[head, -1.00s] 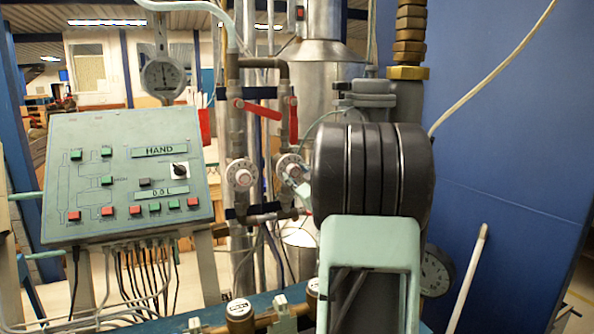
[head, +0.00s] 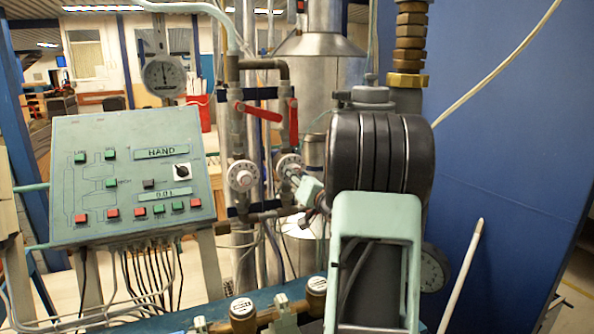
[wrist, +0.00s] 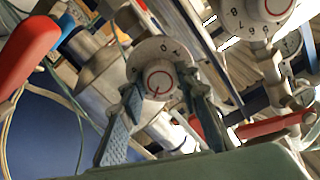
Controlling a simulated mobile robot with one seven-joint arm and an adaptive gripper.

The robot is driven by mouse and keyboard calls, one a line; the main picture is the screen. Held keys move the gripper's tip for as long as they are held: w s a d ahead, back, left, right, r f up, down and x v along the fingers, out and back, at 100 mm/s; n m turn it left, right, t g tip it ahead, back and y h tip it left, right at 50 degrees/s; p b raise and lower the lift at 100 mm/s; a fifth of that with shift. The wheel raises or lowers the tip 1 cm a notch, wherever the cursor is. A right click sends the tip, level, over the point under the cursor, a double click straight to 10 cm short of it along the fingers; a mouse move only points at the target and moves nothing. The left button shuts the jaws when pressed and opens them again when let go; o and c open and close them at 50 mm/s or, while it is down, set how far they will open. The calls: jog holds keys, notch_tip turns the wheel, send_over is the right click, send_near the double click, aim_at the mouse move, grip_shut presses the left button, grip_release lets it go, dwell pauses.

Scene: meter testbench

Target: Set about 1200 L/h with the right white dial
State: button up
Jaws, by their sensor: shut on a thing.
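The right white dial (head: 288,163) sits on the right vertical pipe. In the wrist view this round white dial (wrist: 158,78), with a red ring and dark numbers on its rim, lies between my two fingers. My gripper (head: 299,178) reaches it from the right in the head view. In the wrist view my gripper (wrist: 163,92) is shut on the dial, one grey-blue finger on each side. My arm hides part of the dial's right side in the head view. A small display (head: 172,193) is on the green panel; its figures are too small to read surely.
A similar left white dial (head: 242,176) is close beside, on the left pipe. Red lever handles (head: 262,112) stick out above the dials. The green control panel (head: 130,180) with several buttons stands at left. A blue wall (head: 510,170) is on the right.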

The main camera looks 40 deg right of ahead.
jog(key=shift+r+m+p, duration=0.15)
jog(key=shift+m+p, duration=0.3)
jog(key=shift+m, duration=0.75)
jog(key=o, duration=1.2)
jog(key=shift+c, duration=0.2)
jog(key=v, duration=1.2)
jog(key=shift+w, duration=0.15)
